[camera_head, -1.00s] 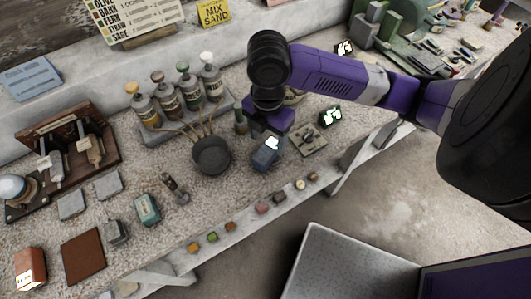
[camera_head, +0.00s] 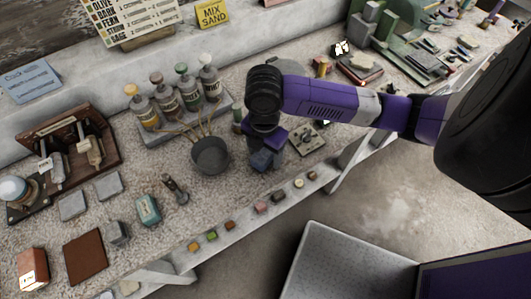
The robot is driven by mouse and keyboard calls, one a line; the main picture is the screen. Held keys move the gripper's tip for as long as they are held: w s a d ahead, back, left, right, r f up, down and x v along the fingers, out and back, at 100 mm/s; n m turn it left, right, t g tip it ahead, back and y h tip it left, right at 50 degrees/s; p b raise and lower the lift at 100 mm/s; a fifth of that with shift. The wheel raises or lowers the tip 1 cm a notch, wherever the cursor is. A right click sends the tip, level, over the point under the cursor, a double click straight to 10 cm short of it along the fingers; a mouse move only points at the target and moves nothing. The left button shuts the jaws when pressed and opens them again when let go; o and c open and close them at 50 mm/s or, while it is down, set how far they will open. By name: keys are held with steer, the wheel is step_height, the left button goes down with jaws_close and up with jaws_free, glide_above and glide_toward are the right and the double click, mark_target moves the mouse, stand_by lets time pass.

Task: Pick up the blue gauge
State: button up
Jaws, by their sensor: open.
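The grey bowl (camera_head: 210,156) with thin sticks stands close left of my gripper. A flat plate with small parts (camera_head: 306,138) lies close right. Several small coloured blocks (camera_head: 262,207) line the bench's front edge. A teal box (camera_head: 148,209) lies further left.

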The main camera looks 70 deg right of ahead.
steer(key=shift+f, duration=0.2)
stand_by(0.4)
jaws_close()
